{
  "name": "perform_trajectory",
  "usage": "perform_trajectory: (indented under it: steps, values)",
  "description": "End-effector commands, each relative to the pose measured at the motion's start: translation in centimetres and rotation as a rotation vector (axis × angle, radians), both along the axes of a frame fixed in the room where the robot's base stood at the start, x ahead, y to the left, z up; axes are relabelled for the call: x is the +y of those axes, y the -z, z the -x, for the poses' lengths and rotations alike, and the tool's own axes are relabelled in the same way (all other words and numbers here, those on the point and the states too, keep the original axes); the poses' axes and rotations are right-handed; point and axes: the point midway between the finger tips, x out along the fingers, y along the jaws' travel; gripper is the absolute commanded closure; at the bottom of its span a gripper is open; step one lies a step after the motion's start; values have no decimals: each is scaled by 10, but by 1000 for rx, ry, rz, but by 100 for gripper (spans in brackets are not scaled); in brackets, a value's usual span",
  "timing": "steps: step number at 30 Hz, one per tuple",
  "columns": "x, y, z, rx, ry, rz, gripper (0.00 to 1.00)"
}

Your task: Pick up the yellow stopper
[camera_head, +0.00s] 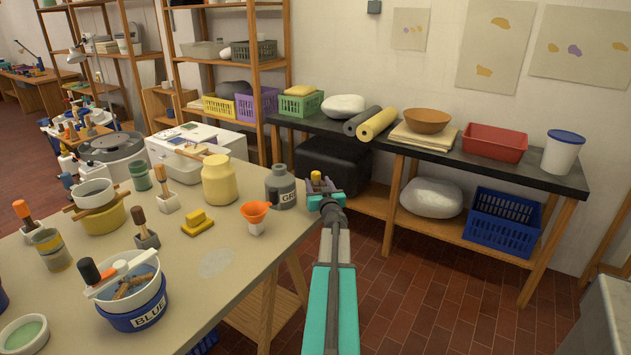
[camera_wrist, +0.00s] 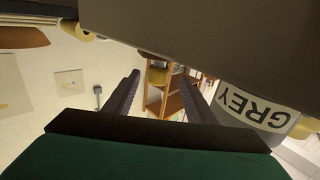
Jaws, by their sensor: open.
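The yellow stopper (camera_head: 317,177) is a small yellow cylinder above something dark, past the right edge of the worktable in the head view. The stopper's lower part is partly hidden by my gripper in the head view.
The grey bottle labelled GREY (camera_head: 281,188) stands close left of my gripper; its label (camera_wrist: 255,108) fills the wrist view's right. A yellow jar (camera_head: 219,180) and orange funnel (camera_head: 256,212) share the worktable (camera_head: 240,285). A black box (camera_head: 333,163) and dark table (camera_head: 545,178) lie behind.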

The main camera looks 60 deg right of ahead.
Motion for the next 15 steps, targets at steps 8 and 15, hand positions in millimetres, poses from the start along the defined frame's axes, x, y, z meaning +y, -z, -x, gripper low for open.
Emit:
perform_trajectory:
  steps: [8, 15]
  values:
    - [-8, 0, -5, 0, 0, 0, 50]
    - [-25, -1, -18, 0, 1, 0, 50]
